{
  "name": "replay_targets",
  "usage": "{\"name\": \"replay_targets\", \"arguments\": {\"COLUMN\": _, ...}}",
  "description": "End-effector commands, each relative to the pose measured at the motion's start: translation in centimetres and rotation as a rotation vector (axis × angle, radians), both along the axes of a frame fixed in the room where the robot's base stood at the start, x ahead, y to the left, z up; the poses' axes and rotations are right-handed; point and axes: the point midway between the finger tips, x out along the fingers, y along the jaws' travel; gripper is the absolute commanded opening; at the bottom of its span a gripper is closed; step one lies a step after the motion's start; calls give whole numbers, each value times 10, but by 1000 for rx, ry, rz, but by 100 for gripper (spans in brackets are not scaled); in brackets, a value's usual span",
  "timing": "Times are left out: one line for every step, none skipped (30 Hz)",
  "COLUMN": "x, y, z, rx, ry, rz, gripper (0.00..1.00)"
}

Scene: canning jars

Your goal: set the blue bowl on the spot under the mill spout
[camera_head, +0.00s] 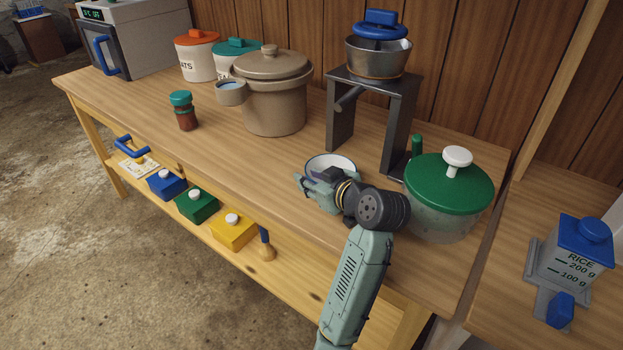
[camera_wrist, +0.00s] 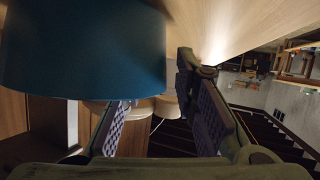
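The blue bowl (camera_head: 341,159), white inside, sits on the bench in front of the mill, partly hidden by my gripper (camera_head: 306,184). In the wrist view the bowl (camera_wrist: 80,50) fills the upper left, very close. My gripper (camera_wrist: 162,105) looks open, its fingers apart. One finger runs out of sight behind the bowl's edge and the other is beside the bowl; I cannot tell whether they touch it. The mill (camera_head: 375,75) has a metal hopper, blue top and dark stand. Its grey spout (camera_head: 348,99) juts forward on the left. No marked spot is visible beneath it.
A green-lidded pot (camera_head: 447,195) stands close right of my wrist. A brown crock (camera_head: 275,95) stands left of the mill, with a small cup (camera_head: 231,92) beside it. A red jar (camera_head: 184,110) is farther left. The bench between jar and bowl is clear.

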Motion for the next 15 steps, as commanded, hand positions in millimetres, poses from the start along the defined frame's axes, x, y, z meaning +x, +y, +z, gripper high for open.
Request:
{"name": "replay_targets", "arguments": {"x": 0, "y": 0, "z": 0, "rx": 0, "ry": 0, "rz": 0, "gripper": 26}}
{"name": "replay_targets", "arguments": {"x": 0, "y": 0, "z": 0, "rx": 0, "ry": 0, "rz": 0, "gripper": 26}}
{"name": "replay_targets", "arguments": {"x": 0, "y": 0, "z": 0, "rx": 0, "ry": 0, "rz": 0, "gripper": 26}}
{"name": "replay_targets", "arguments": {"x": 0, "y": 0, "z": 0, "rx": 0, "ry": 0, "rz": 0, "gripper": 26}}
{"name": "replay_targets", "arguments": {"x": 0, "y": 0, "z": 1, "rx": 0, "ry": 0, "rz": 0, "gripper": 26}}
{"name": "replay_targets", "arguments": {"x": 0, "y": 0, "z": 3, "rx": 1, "ry": -1, "rz": 0, "gripper": 26}}
{"name": "replay_targets", "arguments": {"x": 0, "y": -1, "z": 4, "rx": 0, "ry": -1, "rz": -1, "gripper": 26}}
{"name": "replay_targets", "arguments": {"x": -2, "y": -2, "z": 4, "rx": 0, "ry": -1, "rz": -2, "gripper": 26}}
{"name": "replay_targets", "arguments": {"x": -6, "y": -5, "z": 5, "rx": 1, "ry": -2, "rz": -3, "gripper": 26}}
{"name": "replay_targets", "arguments": {"x": -9, "y": -7, "z": 7, "rx": 1, "ry": -2, "rz": -4, "gripper": 26}}
{"name": "replay_targets", "arguments": {"x": -13, "y": -10, "z": 8, "rx": 0, "ry": -3, "rz": -3, "gripper": 26}}
{"name": "replay_targets", "arguments": {"x": -19, "y": -14, "z": 11, "rx": 0, "ry": -5, "rz": -5, "gripper": 26}}
{"name": "replay_targets", "arguments": {"x": -24, "y": -17, "z": 13, "rx": -2, "ry": -5, "rz": -4, "gripper": 26}}
{"name": "replay_targets", "arguments": {"x": -29, "y": -20, "z": 16, "rx": -2, "ry": -6, "rz": -5, "gripper": 26}}
{"name": "replay_targets", "arguments": {"x": -35, "y": -25, "z": 20, "rx": 0, "ry": -6, "rz": -5, "gripper": 26}}
